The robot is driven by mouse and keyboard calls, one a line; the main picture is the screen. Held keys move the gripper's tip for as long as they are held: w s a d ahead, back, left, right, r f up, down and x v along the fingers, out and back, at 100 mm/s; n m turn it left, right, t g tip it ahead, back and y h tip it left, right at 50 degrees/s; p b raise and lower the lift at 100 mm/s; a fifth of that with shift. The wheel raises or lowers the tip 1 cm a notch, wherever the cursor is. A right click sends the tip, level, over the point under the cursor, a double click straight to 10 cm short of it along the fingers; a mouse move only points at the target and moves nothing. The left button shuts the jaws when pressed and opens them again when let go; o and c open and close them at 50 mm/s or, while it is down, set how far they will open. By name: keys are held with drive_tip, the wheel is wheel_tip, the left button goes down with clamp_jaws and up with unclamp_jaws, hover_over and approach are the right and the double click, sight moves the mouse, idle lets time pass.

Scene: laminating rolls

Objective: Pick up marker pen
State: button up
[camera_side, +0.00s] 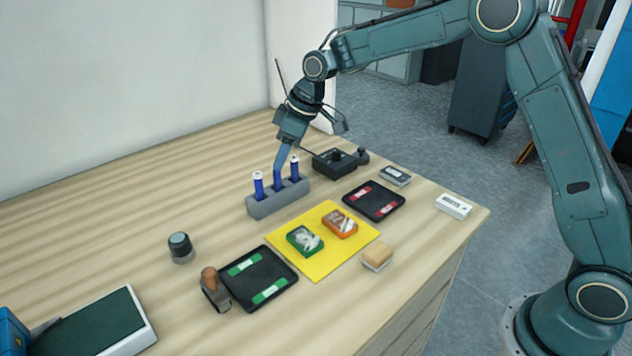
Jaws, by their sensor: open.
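Several blue marker pens with pale tops stand upright in a grey holder (263,206) on the wooden table. The left pen (258,186) and the right pen (294,168) show clearly. The middle pen (277,181) shows only in its lower part, its top hidden by my gripper. My gripper (279,165) points down right over the middle pen, with its fingers at that pen's upper end. It is open. Whether the fingers touch the pen cannot be told from this view.
A yellow mat (318,267) with a green card pack (304,241) and an orange one (340,223) lies in front. Black trays (374,201) (257,278) flank it. A black device (335,163) stands just behind the holder's right end.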

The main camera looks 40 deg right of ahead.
sight(277, 173)
drive_tip(key=shift+w+a+f, duration=0.1)
drive_tip(key=shift+f, duration=0.25)
drive_tip(key=shift+x, duration=2.55)
drive_tip(key=shift+f, duration=0.1)
clamp_jaws()
